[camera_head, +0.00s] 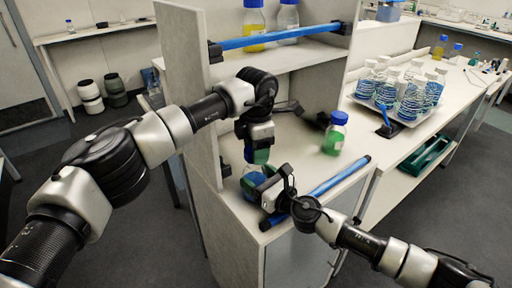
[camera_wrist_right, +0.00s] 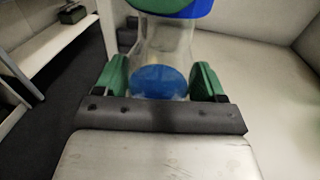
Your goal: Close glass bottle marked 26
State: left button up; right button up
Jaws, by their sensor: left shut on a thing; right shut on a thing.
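A clear glass bottle (camera_wrist_right: 160,50) with blue liquid stands upright at the counter's near left corner, beside the shelf's side panel. My right gripper (camera_wrist_right: 160,85) is shut on its body, with one green finger pad on each side; it also shows in the head view (camera_head: 256,182). My left gripper (camera_head: 257,155) is above the bottle, pointing down, with its green pads shut on a blue cap (camera_wrist_right: 202,8). The cap is at the top of the bottle; I cannot tell whether it is seated. No number is readable on the bottle.
A capped bottle with green liquid (camera_head: 334,134) stands to the right on the counter. A tray (camera_head: 390,117) of several bottles is farther back. A blue bar (camera_head: 320,188) runs along the front edge. Shelf bottles (camera_head: 254,24) stand above.

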pick_arm(q)
jog(key=shift+f, duration=0.55)
